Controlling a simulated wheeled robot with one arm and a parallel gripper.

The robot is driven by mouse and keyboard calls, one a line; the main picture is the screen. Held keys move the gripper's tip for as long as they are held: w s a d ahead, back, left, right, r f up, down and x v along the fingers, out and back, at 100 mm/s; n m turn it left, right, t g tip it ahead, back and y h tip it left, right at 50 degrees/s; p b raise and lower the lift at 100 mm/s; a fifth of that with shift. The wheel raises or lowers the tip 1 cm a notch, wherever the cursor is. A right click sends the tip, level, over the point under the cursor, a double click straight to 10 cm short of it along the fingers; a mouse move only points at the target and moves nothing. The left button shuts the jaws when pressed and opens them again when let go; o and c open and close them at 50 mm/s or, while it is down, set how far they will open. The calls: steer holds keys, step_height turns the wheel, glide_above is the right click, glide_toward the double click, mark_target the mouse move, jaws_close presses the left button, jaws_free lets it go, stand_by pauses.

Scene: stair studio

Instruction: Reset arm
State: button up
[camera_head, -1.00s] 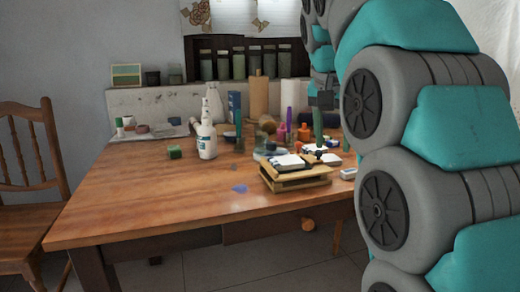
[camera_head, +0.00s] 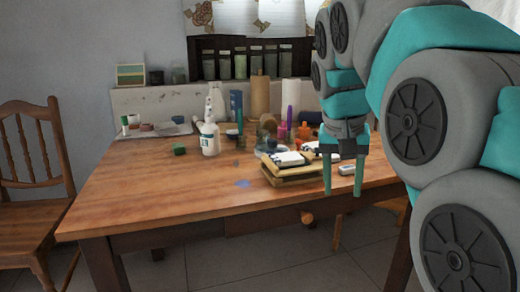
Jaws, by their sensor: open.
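My gripper (camera_head: 343,188) hangs in front of the right part of the wooden table, its two teal fingers pointing down and spread apart. Nothing shows between the fingertips. Its dark palm sits just right of a stack of wooden frames with a white top (camera_head: 290,165). A small white block (camera_head: 346,170) shows behind the fingers. My arm fills the right side of the view and hides the table's right end.
The wooden table (camera_head: 150,190) has clear room at its front left. A wooden chair (camera_head: 30,165) stands at the left. Dark shelving (camera_head: 215,50) is on the wall.

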steer(key=s+f+n+g+y, duration=0.1)
steer(key=s+f+n+g, duration=0.2)
steer(key=s+f, duration=2.2)
steer(key=s+g, duration=0.1)
steer(key=s, duration=0.1)
steer(key=shift+s+a+f+n+y+p, duration=0.3)
steer(key=shift+s+a+f+y+p, duration=0.05)
steer(key=shift+f+y+p, duration=0.05)
